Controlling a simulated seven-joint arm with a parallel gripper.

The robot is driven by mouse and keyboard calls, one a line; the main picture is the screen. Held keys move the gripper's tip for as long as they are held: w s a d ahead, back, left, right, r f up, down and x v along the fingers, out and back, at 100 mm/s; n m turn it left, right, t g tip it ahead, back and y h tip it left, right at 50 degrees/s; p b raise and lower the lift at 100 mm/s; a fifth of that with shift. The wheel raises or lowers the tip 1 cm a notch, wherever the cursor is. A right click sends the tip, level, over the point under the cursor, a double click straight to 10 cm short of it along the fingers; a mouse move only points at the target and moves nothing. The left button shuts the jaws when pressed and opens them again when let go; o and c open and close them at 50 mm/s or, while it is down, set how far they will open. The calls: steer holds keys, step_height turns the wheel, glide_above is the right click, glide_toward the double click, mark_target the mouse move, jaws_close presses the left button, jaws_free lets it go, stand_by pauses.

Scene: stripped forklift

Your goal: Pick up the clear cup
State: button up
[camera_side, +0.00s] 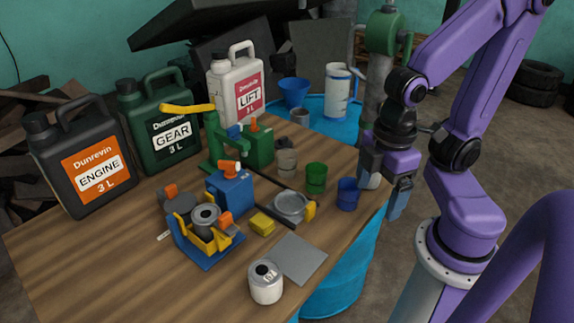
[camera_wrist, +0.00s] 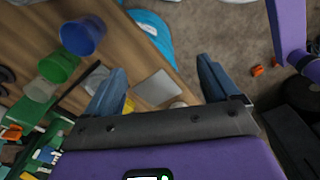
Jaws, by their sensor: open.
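The clear cup (camera_side: 287,162) is a small, greyish see-through cup standing upright on the wooden table, to the left of the green cup. It also shows in the wrist view (camera_wrist: 41,90) at the left, outside the space between my fingers. My gripper (camera_side: 385,185) hangs past the table's right edge in the side view, to the right of the blue cup, and is open. In the wrist view my gripper (camera_wrist: 160,72) has its two blue fingers spread with nothing held between them.
The green cup (camera_side: 316,179) and blue cup (camera_side: 347,194) stand between my gripper and the clear cup. A shallow grey dish (camera_side: 290,206), blue jack (camera_side: 231,190) and green pump (camera_side: 214,145) are close by. A flat grey plate (camera_side: 299,259) and white can (camera_side: 265,284) lie nearer the front.

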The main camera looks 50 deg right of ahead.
steer(key=w+a+r+n, duration=0.1)
steer(key=w+a+r, duration=0.1)
steer(key=w, duration=0.6)
step_height(320, 180, up, 3)
steer(key=n, duration=0.4)
glide_above(287, 161)
steer(key=w+d, duration=0.1)
steer(key=d, duration=0.1)
step_height(287, 161, down, 11)
steer(key=shift+w+a+f, duration=0.1)
steer(key=shift+w+d+f, duration=0.1)
steer(key=shift+w+f, duration=0.05)
steer(key=shift+f, duration=1.3)
steer(key=shift+w+d+f, duration=0.1)
steer(key=shift+w+f, duration=0.05)
steer(key=shift+f, duration=1.3)
steer(key=c, duration=1.1)
